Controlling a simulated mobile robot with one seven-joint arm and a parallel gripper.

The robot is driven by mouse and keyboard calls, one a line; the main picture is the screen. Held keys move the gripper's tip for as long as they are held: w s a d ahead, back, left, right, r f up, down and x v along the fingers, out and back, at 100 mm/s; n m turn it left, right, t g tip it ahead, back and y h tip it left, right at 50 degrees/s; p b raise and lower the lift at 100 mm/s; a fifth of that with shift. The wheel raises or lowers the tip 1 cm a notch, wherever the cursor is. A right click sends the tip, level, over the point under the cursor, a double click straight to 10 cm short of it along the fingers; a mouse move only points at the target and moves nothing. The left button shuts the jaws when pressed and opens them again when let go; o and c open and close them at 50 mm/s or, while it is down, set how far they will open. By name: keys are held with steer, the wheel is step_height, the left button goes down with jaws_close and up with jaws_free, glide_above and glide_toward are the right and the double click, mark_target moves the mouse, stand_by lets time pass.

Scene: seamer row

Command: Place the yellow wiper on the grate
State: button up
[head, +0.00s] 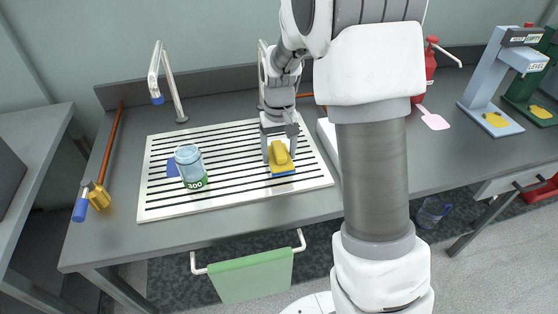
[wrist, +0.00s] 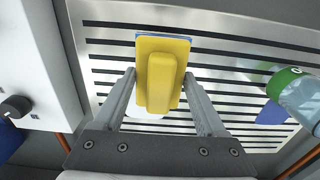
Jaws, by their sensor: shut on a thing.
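The yellow wiper (head: 280,158) has a raised yellow grip and a blue underside. It is at the right part of the grate (head: 157,206), a pale plate with dark slots. My gripper (head: 279,146) is over the wiper, its fingers on either side of the grip. In the wrist view the wiper (wrist: 160,75) lies between the two fingers of my gripper (wrist: 160,90), with the grate (wrist: 225,50) behind it. I cannot tell whether the wiper touches the grate.
A clear jar with a green band marked 300 (head: 190,166) stands on the grate beside a blue patch (head: 172,168). An orange pipe with brass fitting (head: 98,195) is at left. A green towel (head: 252,277) hangs in front. A red bottle (head: 430,75) stands at the right.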

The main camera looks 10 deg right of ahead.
mark_target(279, 161)
steer(key=shift+f, duration=1.4)
steer(key=shift+f+b, duration=0.15)
steer(key=shift+b, duration=0.15)
steer(key=o, duration=1.4)
step_height(279, 161, up, 12)
steer(key=p, duration=0.2)
steer(key=shift+p, duration=0.35)
steer(key=s+r+t, duration=0.3)
steer(key=s+r, duration=0.7)
steer(key=s+t, duration=0.1)
steer(key=s, duration=0.3)
steer(key=s+r, duration=0.1)
steer(key=s, duration=0.4)
steer(key=s+t, duration=0.1)
steer(key=s, duration=0.3)
steer(key=shift+s+r+t, duration=0.15)
steer(key=shift+s+t, duration=0.1)
steer(key=shift+t, duration=0.05)
